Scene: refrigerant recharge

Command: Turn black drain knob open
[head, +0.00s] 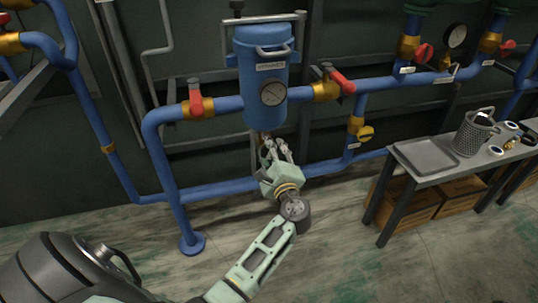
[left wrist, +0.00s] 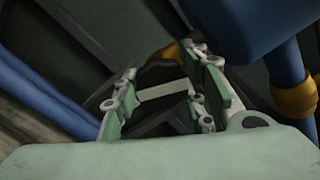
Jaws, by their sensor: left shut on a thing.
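The blue filter canister (head: 262,75) hangs upright on the blue pipework, with a round gauge on its front. My left gripper (head: 274,147) is directly under the canister, its fingers pointing up at the drain. In the left wrist view, the black drain knob (left wrist: 160,73) shows as a dark shape between the fingers of my left gripper (left wrist: 160,82), with a bit of brass beside it. The gripper is shut on the knob. In the head view the fingers mostly hide the knob, and its turn angle cannot be told. My right gripper is not in view.
Red-handled valves (head: 195,100) and (head: 338,80) sit on the pipe either side of the canister. A metal table (head: 408,178) with a tray (head: 425,155) and a basket (head: 473,135) stands at right. The floor in front is clear.

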